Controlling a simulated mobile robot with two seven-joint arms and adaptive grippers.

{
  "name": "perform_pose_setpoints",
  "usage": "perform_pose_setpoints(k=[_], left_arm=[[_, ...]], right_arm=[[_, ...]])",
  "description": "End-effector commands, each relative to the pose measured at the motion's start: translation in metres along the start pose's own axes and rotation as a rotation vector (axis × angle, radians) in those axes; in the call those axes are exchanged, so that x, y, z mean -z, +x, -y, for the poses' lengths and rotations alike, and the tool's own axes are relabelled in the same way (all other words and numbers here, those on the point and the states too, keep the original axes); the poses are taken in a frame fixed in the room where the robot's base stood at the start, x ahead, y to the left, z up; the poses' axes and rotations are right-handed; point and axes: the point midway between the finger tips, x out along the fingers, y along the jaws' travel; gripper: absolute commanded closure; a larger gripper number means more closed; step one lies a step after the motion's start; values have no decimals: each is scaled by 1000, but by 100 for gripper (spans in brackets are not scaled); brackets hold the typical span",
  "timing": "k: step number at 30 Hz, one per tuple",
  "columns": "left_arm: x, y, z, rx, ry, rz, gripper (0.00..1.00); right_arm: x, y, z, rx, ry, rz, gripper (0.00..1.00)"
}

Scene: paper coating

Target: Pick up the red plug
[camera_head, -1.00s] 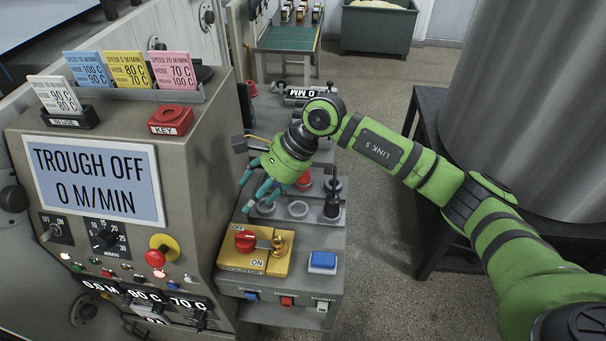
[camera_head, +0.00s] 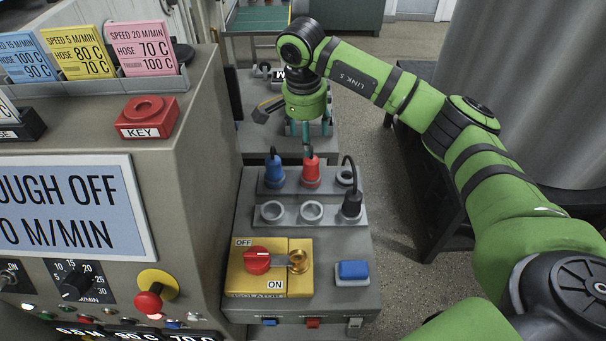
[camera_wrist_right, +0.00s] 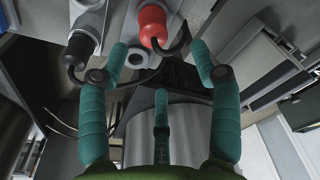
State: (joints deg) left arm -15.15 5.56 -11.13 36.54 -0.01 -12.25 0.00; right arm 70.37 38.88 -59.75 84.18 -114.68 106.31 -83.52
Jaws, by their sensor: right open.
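The red plug (camera_head: 311,172) stands upright in a socket of the back row on the grey socket stand, with a dark cable from its top. It also shows in the right wrist view (camera_wrist_right: 153,25), ahead of the fingers. My right gripper (camera_head: 308,130) is above and behind the plug, pointing down, with its teal fingers spread and empty. In the right wrist view the gripper (camera_wrist_right: 165,75) has two fingers apart at the sides and a third finger low in the middle. My left gripper is not in view.
A blue plug (camera_head: 273,170) stands left of the red plug and a black plug (camera_head: 352,203) sits in the front row at right. Empty front sockets (camera_head: 311,212) lie between. A yellow isolator switch (camera_head: 270,268) and a blue button (camera_head: 353,271) are nearer.

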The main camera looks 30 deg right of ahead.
Motion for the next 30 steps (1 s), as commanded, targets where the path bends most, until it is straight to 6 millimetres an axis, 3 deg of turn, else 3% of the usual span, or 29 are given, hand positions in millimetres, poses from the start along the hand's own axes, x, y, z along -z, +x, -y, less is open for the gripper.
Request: perform_pose_setpoints(k=[1, 3, 7, 11, 15, 18, 23, 30], left_arm=[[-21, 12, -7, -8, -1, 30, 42], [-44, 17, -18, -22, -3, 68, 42], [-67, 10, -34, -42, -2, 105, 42], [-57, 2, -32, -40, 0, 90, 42], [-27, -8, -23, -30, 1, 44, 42], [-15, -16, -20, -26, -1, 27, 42], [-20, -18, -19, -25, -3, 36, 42], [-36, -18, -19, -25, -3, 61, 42]], right_arm=[[-2, 13, 0, 1, 0, 0, 36], [-3, 20, 0, 1, 0, 1, 36], [-3, 28, 0, -1, 0, 2, 36], [-3, 38, -1, -2, 1, 3, 36], [-4, 55, -6, -5, 0, 4, 36], [-5, 71, -8, -4, 0, 4, 36], [-5, 88, -6, 0, 0, 2, 36], [-5, 91, -6, 2, -1, 1, 36]])
